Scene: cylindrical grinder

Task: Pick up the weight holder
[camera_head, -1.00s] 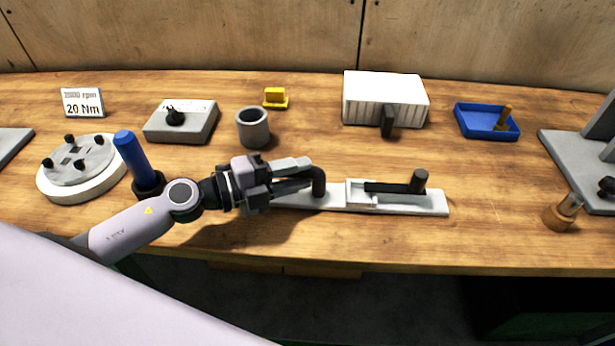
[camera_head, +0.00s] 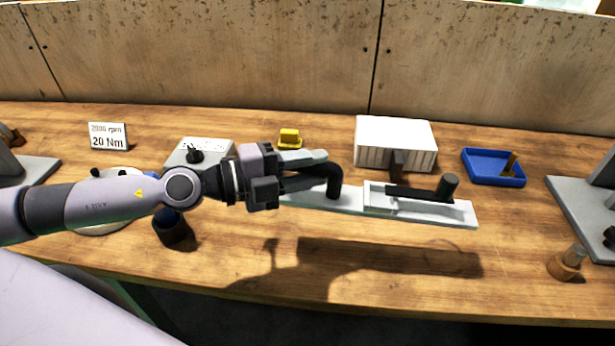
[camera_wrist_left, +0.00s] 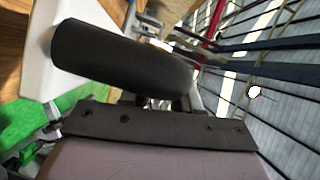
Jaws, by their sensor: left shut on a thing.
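The weight holder (camera_head: 425,212) is a long pale plate with a curved black handle (camera_head: 335,182) at its left and a black bar with an upright knob at its right. My left gripper (camera_head: 326,170) is shut on the black handle. The holder hangs roughly level above the table, with its shadow on the wood below and apart from it. In the left wrist view the black handle (camera_wrist_left: 120,60) lies across the jaws, with part of the pale plate (camera_wrist_left: 40,75) beside it. The holder's left end is partly hidden by the gripper. My right gripper is not in view.
Behind the holder stand a ribbed white box (camera_head: 385,142), a yellow block (camera_head: 290,138), a grey control box (camera_head: 215,151) and a blue tray (camera_head: 490,172). A wooden peg (camera_head: 565,265) and a grey machine (camera_head: 585,210) are at the right.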

